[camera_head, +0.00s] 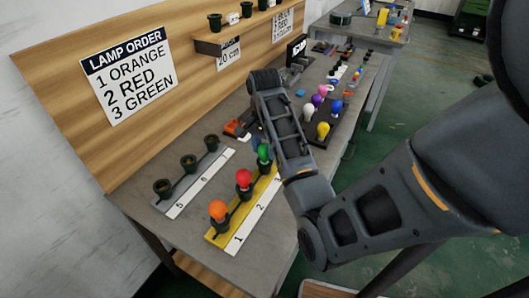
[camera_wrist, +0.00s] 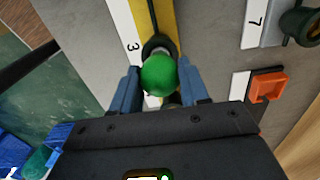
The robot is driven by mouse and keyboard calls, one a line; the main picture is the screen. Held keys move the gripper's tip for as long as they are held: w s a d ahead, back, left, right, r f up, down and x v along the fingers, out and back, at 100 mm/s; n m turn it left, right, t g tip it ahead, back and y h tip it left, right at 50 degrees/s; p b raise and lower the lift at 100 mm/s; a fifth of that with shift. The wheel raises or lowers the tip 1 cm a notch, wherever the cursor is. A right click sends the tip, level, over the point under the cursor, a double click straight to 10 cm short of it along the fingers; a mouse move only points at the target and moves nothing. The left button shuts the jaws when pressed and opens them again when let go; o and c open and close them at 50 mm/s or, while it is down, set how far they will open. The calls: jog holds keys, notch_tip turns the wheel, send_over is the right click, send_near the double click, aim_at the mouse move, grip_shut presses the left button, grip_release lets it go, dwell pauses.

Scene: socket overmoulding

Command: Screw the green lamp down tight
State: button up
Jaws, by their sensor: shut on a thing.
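The green lamp (camera_wrist: 159,75) sits at the socket (camera_wrist: 158,44) by the number 3 on the yellow-edged strip, seen from above in the wrist view. My gripper (camera_wrist: 160,82) has its two blue fingers on either side of the green bulb, shut on it. In the head view the green lamp (camera_head: 264,152) stands at the far end of the yellow strip (camera_head: 214,239), partly behind my arm. The red lamp (camera_head: 243,178) and the orange lamp (camera_head: 218,209) stand upright in the sockets before it. The lamp's base and thread are hidden, so its seating cannot be told.
A grey strip with several empty dark sockets (camera_head: 188,162) lies to the left. An orange part (camera_wrist: 268,87) lies close by. A dark tray (camera_head: 318,131) of coloured lamps stands beyond my arm. The wall sign (camera_head: 130,75) lists orange, red, green.

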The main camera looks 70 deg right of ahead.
jog(key=m, duration=0.4)
dwell(0.3)
jog(key=o, duration=1)
